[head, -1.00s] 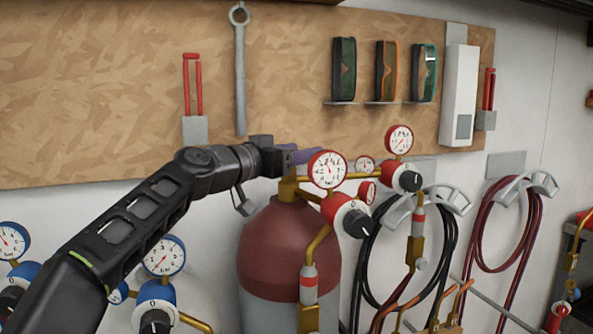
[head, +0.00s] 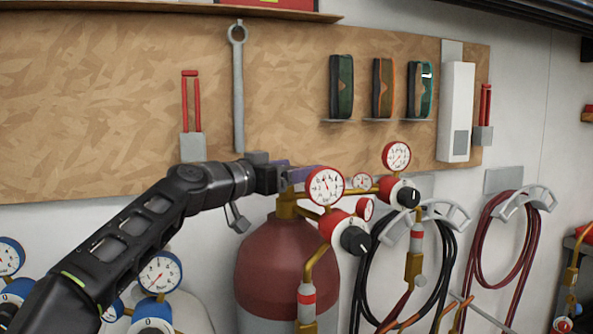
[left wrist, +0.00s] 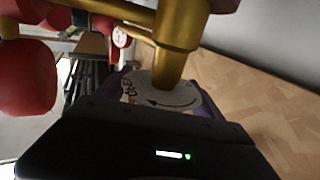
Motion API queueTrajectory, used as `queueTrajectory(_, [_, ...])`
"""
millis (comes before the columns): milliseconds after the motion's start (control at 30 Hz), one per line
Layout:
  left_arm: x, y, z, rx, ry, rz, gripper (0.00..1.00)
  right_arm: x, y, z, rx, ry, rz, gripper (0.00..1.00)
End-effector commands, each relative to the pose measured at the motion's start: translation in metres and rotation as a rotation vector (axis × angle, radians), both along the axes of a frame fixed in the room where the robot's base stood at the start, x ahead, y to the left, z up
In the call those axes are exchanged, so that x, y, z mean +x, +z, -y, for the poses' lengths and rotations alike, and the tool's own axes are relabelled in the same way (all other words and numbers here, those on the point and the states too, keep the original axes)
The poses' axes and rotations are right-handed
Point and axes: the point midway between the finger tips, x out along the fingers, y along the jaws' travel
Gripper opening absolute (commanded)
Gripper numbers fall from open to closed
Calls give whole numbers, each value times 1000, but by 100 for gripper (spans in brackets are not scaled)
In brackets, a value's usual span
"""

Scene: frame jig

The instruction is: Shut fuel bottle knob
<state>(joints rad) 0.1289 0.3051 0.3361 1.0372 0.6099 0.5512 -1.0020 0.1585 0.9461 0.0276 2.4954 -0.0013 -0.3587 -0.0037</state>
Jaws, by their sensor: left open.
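The fuel bottle (head: 285,262) is a dark red cylinder in the head view, with a brass valve (head: 288,208) on top. My left gripper (head: 290,168) is at the top of this valve, its purple fingers partly hidden behind its dark body. In the left wrist view a white round knob face (left wrist: 165,95) with dark lettering and an arrow sits on the brass stem (left wrist: 178,45). My gripper's purple fingers (left wrist: 165,100) lie on either side of it. The gripper is open; whether the fingers touch the knob cannot be told. My right gripper is out of view.
Red gauges (head: 325,186) and red regulators with black knobs (head: 355,240) stand close right of the valve. Blue-ringed gauges (head: 160,272) are at lower left. A tool board (head: 100,110) is behind; hoses (head: 480,245) hang to the right.

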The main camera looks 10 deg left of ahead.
Motion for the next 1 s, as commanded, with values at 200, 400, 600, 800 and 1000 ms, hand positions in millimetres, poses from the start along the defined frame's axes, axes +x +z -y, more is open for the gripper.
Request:
queueTrajectory(200, [-25,-4,-17,2,4,2,77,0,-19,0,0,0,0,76])
queueTrajectory(400, [-52,-3,-32,0,2,1,77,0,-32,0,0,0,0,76])
queueTrajectory(600, [-63,-1,-39,1,0,0,77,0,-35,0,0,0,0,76])
queueTrajectory(800, [-63,-1,-38,1,0,-1,77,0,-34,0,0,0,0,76])
queueTrajectory(1000, [-63,0,-38,0,0,0,77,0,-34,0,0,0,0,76])
